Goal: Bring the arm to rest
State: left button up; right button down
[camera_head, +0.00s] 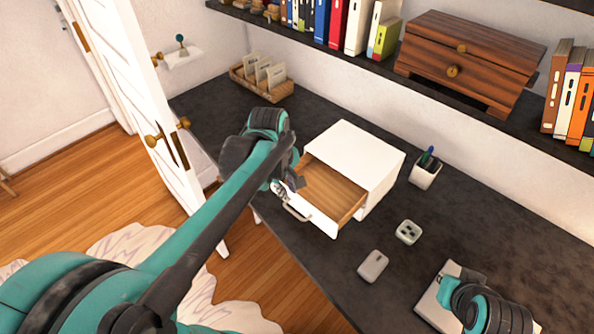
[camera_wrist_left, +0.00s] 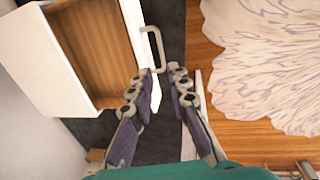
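My left arm reaches in from the lower left in the head view. Its gripper (camera_head: 290,190) is at the front of the open drawer (camera_head: 333,190) of a small white cabinet (camera_head: 358,150). In the left wrist view the two fingers of my left gripper (camera_wrist_left: 164,76) stand apart with nothing between them. The drawer's handle (camera_wrist_left: 155,48) lies just beyond the fingertips, apart from them as far as I can tell. The drawer interior (camera_wrist_left: 90,45) looks empty where it shows. Part of my right arm (camera_head: 485,308) shows at the lower right; its fingers do not show.
A shelf with books and a wooden chest (camera_head: 465,60) hangs above. A white door (camera_head: 145,110) stands left.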

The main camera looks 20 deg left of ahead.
pick_arm(q)
jog(key=s+d+f+m+t+b, duration=0.3)
jog(key=s+d+m+t, duration=0.2)
jog(key=s+m, duration=0.4)
jog(key=m, duration=0.5)
jog(key=shift+d+f+y+b, duration=0.15)
jog(key=shift+d+y+b, duration=0.1)
jog(key=shift+y+b, duration=0.05)
